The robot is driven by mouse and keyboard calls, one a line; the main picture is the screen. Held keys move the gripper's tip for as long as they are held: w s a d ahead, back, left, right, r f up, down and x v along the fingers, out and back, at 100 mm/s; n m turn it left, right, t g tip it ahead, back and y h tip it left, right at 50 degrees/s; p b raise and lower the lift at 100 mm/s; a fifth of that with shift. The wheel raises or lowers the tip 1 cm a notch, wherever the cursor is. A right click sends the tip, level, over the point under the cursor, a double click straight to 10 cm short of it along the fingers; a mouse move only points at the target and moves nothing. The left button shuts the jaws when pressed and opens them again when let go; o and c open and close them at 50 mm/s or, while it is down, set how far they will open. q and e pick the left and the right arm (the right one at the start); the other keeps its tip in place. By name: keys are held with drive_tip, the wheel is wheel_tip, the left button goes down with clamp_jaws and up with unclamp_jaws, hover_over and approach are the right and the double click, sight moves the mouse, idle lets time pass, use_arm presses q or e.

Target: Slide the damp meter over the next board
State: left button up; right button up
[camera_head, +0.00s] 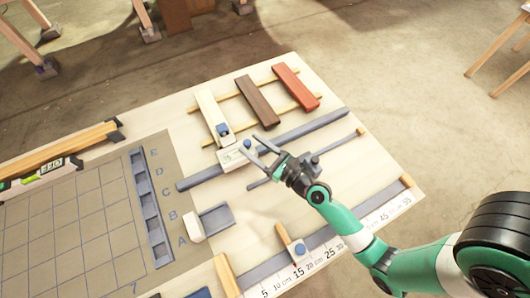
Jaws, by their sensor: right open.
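What looks like the damp meter (232,157), a small pale box with a greenish face, sits at the grey rail (310,127), below the near end of the cream board (211,112). The brown board (257,101) and the red board (296,86) lie to the right of the cream one, all across two thin wooden strips. My right gripper (252,146) is open, its fingertips close to the right side of the meter. I cannot tell whether they touch it. My left gripper is not in view.
A grid mat (70,225) with lettered rows and a grey compartment tray (148,205) lie to the left. A white block and grey holder (216,217) stand below the rail. A ruler (330,254) runs along the near edge.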

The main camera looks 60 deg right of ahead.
drive_tip(key=s, duration=0.3)
drive_tip(key=s+b, duration=0.1)
drive_tip(key=s, duration=0.1)
drive_tip(key=shift+s+a+f, duration=0.15)
drive_tip(key=shift+a, duration=0.25)
drive_tip(key=shift+s, duration=0.35)
